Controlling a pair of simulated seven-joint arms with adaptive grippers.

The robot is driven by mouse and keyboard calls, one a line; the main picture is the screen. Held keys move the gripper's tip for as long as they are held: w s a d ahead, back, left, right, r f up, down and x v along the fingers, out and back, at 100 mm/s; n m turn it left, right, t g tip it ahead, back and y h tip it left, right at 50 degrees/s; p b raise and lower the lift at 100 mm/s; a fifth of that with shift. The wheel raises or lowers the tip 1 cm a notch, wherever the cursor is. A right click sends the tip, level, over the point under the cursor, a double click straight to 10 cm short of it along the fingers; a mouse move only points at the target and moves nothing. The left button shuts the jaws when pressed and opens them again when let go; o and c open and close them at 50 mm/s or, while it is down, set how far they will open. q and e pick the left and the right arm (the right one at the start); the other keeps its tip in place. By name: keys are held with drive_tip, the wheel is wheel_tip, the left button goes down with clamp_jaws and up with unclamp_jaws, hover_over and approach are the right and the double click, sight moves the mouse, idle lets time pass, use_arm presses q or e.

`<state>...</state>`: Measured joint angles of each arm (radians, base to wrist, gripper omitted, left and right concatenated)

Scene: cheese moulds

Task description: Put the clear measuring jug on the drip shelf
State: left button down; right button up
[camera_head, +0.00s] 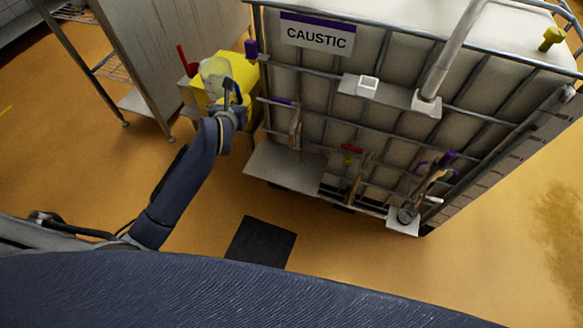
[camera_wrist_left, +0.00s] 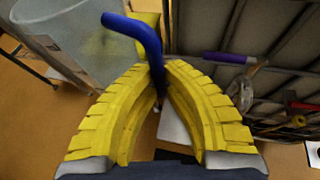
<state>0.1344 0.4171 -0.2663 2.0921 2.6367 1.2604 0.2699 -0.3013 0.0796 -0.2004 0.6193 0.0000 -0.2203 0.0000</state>
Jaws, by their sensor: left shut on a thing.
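The clear measuring jug (camera_head: 214,72) is in the head view in front of a yellow box, beside the upper left corner of the caustic tank. It fills the upper left of the left wrist view (camera_wrist_left: 75,40), with its blue handle (camera_wrist_left: 140,32) reaching between the yellow fingers. My left gripper (camera_head: 233,100) is shut on this handle and holds the jug off the floor. A flat grey plate (camera_head: 284,167), which looks like the drip shelf, sticks out low from the tank's front left. It looks bare. My right gripper is not in view.
The caged caustic tank (camera_head: 330,75) carries pipes, valves and tools on its front. A small ledge (camera_head: 365,93) holds a white block. A yellow box (camera_head: 235,68) and a steel cabinet (camera_head: 170,50) stand at the left. A black mat (camera_head: 262,243) lies on open floor.

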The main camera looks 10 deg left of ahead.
use_arm(q)
drive_tip(key=shift+m+h, duration=0.7)
drive_tip(key=shift+m, duration=0.1)
drive_tip(key=w+a+f, duration=0.6)
drive_tip(key=a+f, duration=0.1)
drive_tip(key=shift+w+a+f, duration=0.25)
drive_tip(key=shift+w+a, duration=0.05)
drive_tip(key=shift+w, duration=0.1)
drive_tip(key=s+d+f+m+g+h, duration=0.15)
drive_tip(key=s+f+m+h, duration=0.3)
drive_tip(key=f, duration=0.45)
drive_tip(key=s+f+m+g+h, duration=0.2)
drive_tip(key=s+f+m+h, duration=0.25)
drive_tip(key=f, duration=0.45)
drive_tip(key=s+d+f+m+g+h, duration=0.1)
drive_tip(key=s+d+f+m+h, duration=0.15)
drive_tip(key=s, duration=0.45)
drive_tip(key=s+d+f+m+g+h, duration=0.1)
drive_tip(key=s+d+f+g, duration=0.1)
drive_tip(key=s+f, duration=0.3)
drive_tip(key=w+d+f, duration=0.1)
drive_tip(key=w+d, duration=0.3)
drive_tip(key=d, duration=0.4)
drive_tip(key=w+d+f, duration=0.1)
drive_tip(key=w+d, duration=0.3)
drive_tip(key=d, duration=0.3)
drive_tip(key=shift+d, duration=0.35)
drive_tip(key=shift+f+n+y, duration=0.1)
drive_tip(key=shift+n+y, duration=0.15)
